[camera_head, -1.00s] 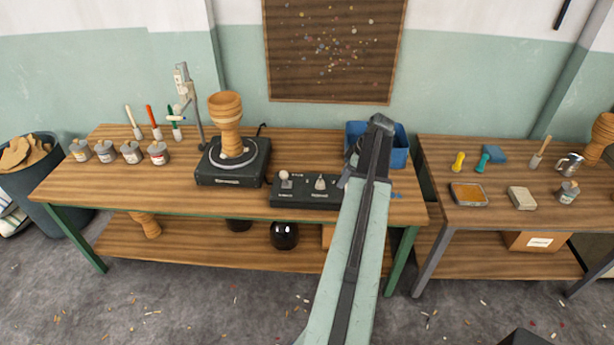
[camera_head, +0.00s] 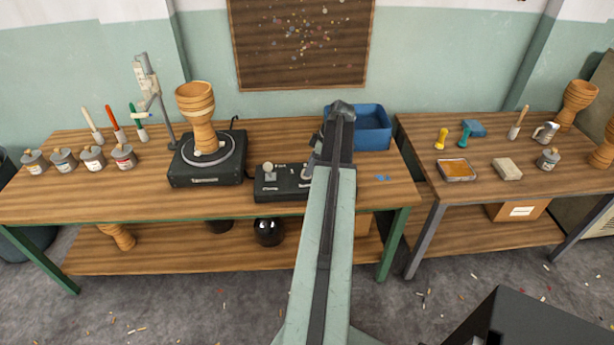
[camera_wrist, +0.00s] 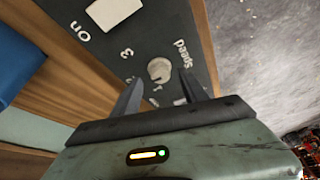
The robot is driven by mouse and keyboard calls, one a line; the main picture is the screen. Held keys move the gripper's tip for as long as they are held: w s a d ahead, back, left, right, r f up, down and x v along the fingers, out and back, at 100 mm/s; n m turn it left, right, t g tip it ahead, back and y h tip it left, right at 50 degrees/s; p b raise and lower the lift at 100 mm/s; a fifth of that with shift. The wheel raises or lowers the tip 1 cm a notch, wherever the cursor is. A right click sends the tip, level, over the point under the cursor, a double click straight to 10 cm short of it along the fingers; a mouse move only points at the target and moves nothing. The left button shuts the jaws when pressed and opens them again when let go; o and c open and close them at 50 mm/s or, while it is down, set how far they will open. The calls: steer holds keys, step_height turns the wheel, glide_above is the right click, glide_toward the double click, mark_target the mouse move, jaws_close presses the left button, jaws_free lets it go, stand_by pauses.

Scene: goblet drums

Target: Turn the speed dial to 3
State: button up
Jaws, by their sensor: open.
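The dark control box (camera_head: 283,190) stands on the wooden workbench beside the turntable. In the wrist view, its speed dial (camera_wrist: 159,70) is a round pale knob near a "Speed" label and small numerals, one of them a 3. I cannot tell clearly which number it points at. My gripper (camera_wrist: 160,76) is open and empty. Its two dark fingers lie on either side of the dial in the wrist view; how far above the panel they are is unclear.
A turntable (camera_head: 207,174) bearing a wooden goblet drum (camera_head: 197,105) stands left of the box. A blue bin (camera_head: 372,139) is behind and right of my arm. Paint pots and brushes stand at far left. A second table (camera_head: 480,200) with tools is on the right.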

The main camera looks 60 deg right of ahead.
steer(key=shift+b+x, duration=0.45)
steer(key=shift+x, duration=0.75)
steer(key=shift+r, duration=0.15)
jaws_close()
steer(key=shift+a, duration=0.1)
steer(key=m, duration=0.2)
steer(key=m+h, duration=0.2)
steer(key=m, duration=0.1)
steer(key=shift+s+a+m, duration=0.1)
steer(key=shift+a+m, duration=0.2)
steer(key=m+h, duration=0.1)
steer(key=m, duration=0.2)
steer(key=m+g+h, duration=0.1)
steer(key=m, duration=0.2)
steer(key=shift+a, duration=0.15)
steer(key=shift+m, duration=0.3)
